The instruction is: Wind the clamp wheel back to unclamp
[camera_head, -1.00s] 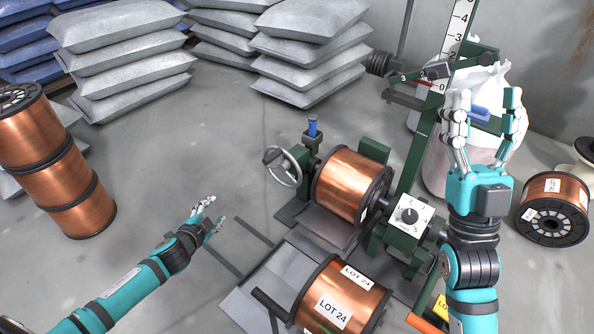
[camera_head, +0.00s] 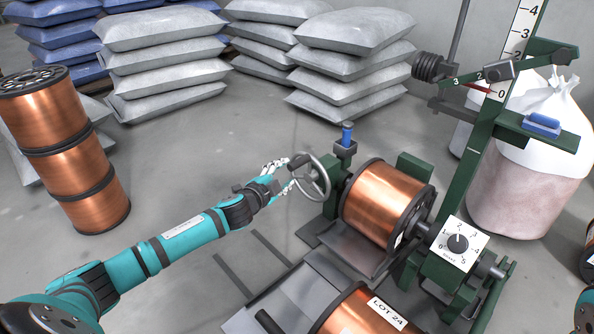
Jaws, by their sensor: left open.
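The grey clamp wheel (camera_head: 327,181) is a spoked handwheel with a dark handle knob (camera_head: 299,161). It sits on the left side of a green spool stand (camera_head: 332,201). My left gripper (camera_head: 284,176) is open just left of the wheel, its fingers close to the left rim and the knob. I cannot tell whether the fingers touch the wheel. A copper spool (camera_head: 382,200) with black flanges is seated in the stand, right of the wheel. My right gripper is out of view.
A blue-topped post (camera_head: 347,135) rises just behind the wheel. A white dial box (camera_head: 459,243) is right of the spool, and a LOT 24 spool (camera_head: 362,316) is in front. Stacked copper spools (camera_head: 68,150) stand at left; grey sacks (camera_head: 352,60) are behind. Floor between is clear.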

